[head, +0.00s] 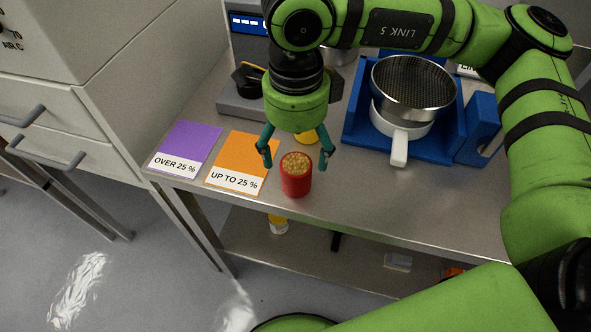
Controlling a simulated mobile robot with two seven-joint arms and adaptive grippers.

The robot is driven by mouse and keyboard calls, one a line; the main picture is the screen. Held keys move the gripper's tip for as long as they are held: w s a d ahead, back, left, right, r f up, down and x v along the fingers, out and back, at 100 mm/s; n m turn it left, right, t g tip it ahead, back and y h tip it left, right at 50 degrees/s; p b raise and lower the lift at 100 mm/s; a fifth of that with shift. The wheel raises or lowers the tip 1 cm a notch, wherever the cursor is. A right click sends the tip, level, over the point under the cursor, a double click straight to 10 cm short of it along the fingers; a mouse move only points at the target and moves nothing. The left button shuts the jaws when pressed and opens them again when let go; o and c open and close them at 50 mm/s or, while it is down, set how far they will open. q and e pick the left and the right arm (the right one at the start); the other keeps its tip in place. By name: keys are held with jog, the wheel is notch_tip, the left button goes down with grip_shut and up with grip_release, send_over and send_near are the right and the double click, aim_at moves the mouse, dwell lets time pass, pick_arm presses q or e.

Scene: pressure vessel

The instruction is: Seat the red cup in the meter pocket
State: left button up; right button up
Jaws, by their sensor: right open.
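The red cup (296,185) stands upright on the steel bench near its front edge, filled with yellowish grains. My right gripper (295,158) points down, open, with its two teal fingers apart on either side above and just behind the cup. I cannot tell whether they touch it. A grey device with a blue display (248,23) and a black part on its base (232,105) stands behind, partly hidden by my right arm; it looks like the meter. Its pocket cannot be made out clearly. My left gripper is not in view.
An orange card (250,150) reading "UP TO 25 %" and a purple card (190,140) reading "OVER 25 %" lie left of the cup. A sieve (413,82) over a white handled pan (399,145) rests in a blue holder (361,142) at right.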

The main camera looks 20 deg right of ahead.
aim_at(297, 164)
notch_tip(297, 164, down, 3)
jog(key=shift+s+d+f+p, duration=0.1)
jog(key=shift+p, duration=0.8)
notch_tip(297, 164, down, 3)
jog(key=shift+r, duration=0.15)
jog(key=c, duration=1.1)
jog(key=shift+c, duration=1.1)
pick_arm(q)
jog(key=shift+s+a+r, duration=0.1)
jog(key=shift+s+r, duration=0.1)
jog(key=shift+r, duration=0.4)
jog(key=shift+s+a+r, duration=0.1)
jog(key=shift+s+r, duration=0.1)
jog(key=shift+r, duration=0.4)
